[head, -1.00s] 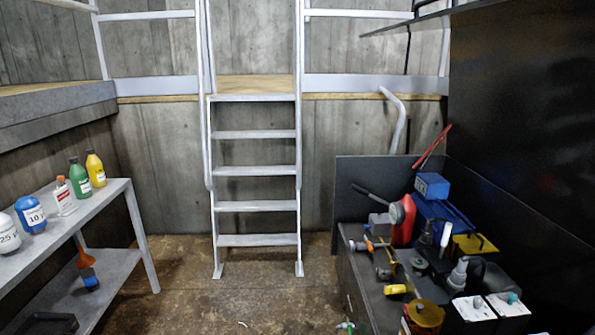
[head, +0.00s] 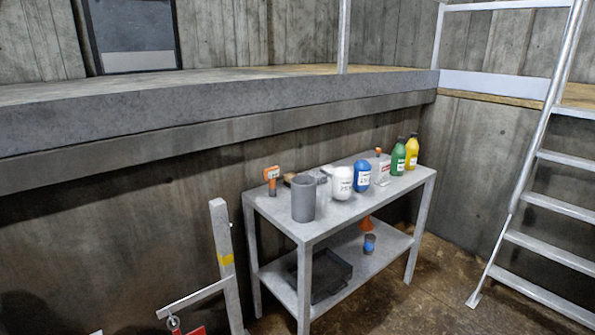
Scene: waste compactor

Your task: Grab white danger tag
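I cannot make out a white danger tag for certain in the head view. At the bottom left, a light grey metal post (head: 226,270) with a yellow band carries a side bar (head: 192,299). A ring or hook (head: 174,322) hangs at the bar's left end, with a red piece (head: 193,331) beside it, cut off by the frame's bottom edge. A small white piece (head: 97,332) shows at the bottom edge farther left, too cut off to identify. My gripper is not in view.
A grey two-level table (head: 330,222) stands against the concrete wall. It holds a grey cylinder (head: 303,197), several bottles and an orange-topped tool (head: 271,179). A black tray (head: 320,273) is on its lower shelf. A metal ladder (head: 540,180) stands right, with bare floor (head: 425,290) between.

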